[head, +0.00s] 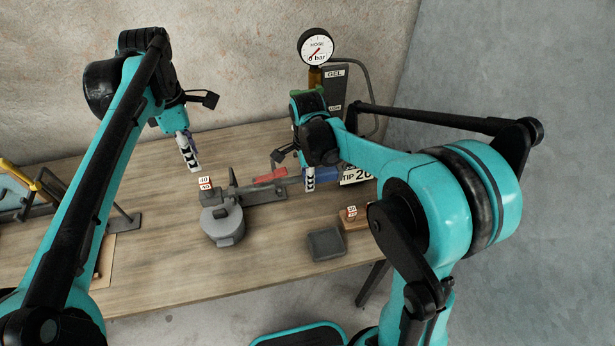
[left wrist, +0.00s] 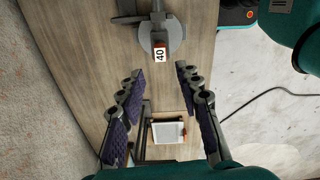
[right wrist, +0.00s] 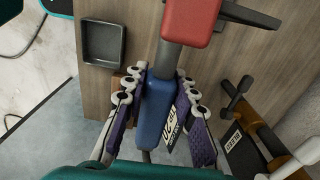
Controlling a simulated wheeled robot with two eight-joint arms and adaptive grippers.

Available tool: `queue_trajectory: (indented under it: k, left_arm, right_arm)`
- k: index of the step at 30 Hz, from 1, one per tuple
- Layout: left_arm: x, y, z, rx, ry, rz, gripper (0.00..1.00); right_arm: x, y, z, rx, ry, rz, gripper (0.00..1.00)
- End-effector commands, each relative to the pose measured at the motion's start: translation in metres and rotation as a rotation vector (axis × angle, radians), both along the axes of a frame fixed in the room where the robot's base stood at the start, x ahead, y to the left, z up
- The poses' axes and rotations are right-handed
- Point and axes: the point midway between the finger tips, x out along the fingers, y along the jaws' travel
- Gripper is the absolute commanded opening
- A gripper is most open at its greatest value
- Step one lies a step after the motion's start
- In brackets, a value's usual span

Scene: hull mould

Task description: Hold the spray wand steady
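The spray wand lies over the right part of the workbench, with a red sleeve (head: 270,175) and a blue grip part-hidden behind my right gripper. In the right wrist view the blue grip (right wrist: 157,115) shows between my right gripper's fingers (right wrist: 162,74), with the red sleeve (right wrist: 192,20) beyond the tips. My right gripper (head: 309,180) looks open around the grip, with its fingers apart; contact cannot be made out. My left gripper (head: 188,152) is open and empty above the bench, left of the wand. Its spread fingers (left wrist: 158,72) also show in the left wrist view.
A dark square tray (head: 326,244) and a tagged wooden block (head: 354,223) sit near the bench's front edge. A hose gauge (head: 316,46) stands behind.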

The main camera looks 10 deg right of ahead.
Motion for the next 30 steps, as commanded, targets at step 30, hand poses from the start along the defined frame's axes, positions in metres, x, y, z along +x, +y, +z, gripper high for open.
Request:
queue_trajectory:
  k: [30]
  left_arm:
    - [0.0, 0.005, -0.075, -0.122, -0.01, -0.143, 0.43]
  right_arm:
    - [0.0, 0.0, 0.0, 0.001, 0.0, 0.0, 0.0]
